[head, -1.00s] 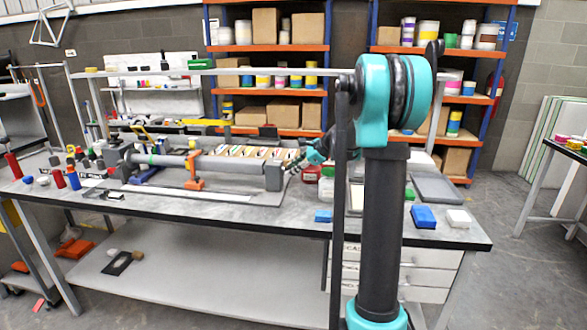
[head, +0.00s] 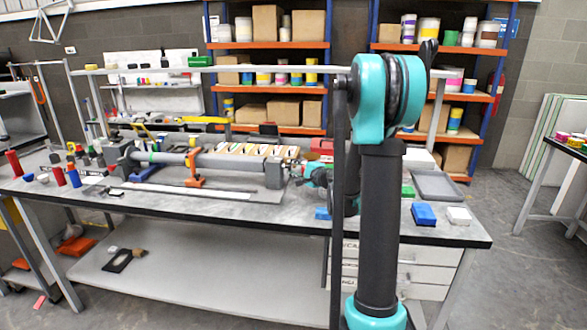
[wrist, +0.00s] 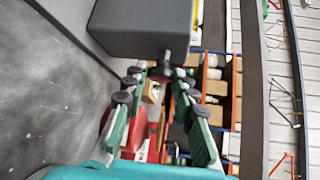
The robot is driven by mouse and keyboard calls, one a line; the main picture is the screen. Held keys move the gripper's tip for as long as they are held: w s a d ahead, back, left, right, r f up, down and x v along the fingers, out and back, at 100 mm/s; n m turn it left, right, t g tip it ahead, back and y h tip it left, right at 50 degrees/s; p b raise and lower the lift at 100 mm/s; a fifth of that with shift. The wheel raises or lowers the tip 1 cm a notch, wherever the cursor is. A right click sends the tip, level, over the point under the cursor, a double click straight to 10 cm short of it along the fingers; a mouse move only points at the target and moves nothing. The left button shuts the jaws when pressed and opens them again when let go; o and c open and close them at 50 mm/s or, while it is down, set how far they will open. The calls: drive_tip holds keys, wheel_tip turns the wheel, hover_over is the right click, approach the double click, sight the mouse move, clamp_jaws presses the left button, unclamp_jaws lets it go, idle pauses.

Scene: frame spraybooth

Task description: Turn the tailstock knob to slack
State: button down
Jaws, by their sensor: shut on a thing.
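The grey tailstock block (head: 272,173) stands at the right end of the long grey fixture on the bench. In the wrist view the block (wrist: 142,28) fills the top, and its small dark knob (wrist: 161,69) sticks out from its end on a short stem. My gripper (head: 294,171) is at the block's right end, partly hidden by my own arm. In the wrist view my gripper (wrist: 161,76) has its two green fingers with dark pads converging on the knob, shut on it. The knob's angle cannot be read.
The grey bench top (head: 235,208) is clear in front of the fixture. An orange clamp (head: 192,168) stands on the fixture. A blue block (head: 423,214), a white block (head: 458,215) and a grey tray (head: 437,186) lie to the right.

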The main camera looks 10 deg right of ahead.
drive_tip(key=shift+f+n+t, duration=0.2)
drive_tip(key=shift+n+t, duration=0.6)
drive_tip(key=shift+y, duration=0.3)
drive_tip(key=c, duration=1.2)
unclamp_jaws()
drive_tip(key=shift+s, duration=0.1)
drive_tip(key=v, duration=1.2)
drive_tip(key=shift+f, duration=0.15)
